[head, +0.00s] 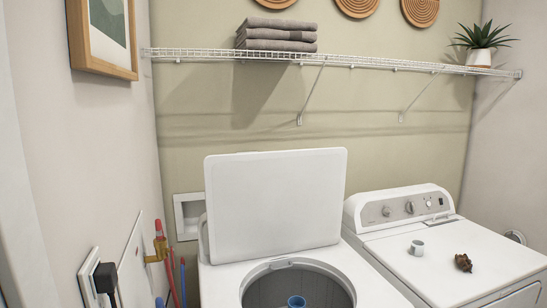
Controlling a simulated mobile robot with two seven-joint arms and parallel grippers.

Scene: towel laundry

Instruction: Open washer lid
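The washer (377,291) is white and stands at the bottom centre of the head view. Its white lid (275,203) is raised, standing nearly upright at the back of the washer. The round drum opening (265,292) is uncovered, and a blue-topped agitator (296,302) shows inside. The lower front of the washer is cut off by the picture edge. Neither of my grippers is in view.
A white dryer (447,252) stands at the right, with a small white cup (417,248) and a brown crumpled object (463,262) on top. A wire shelf (350,61) above holds folded grey towels (277,36) and a potted plant (480,46).

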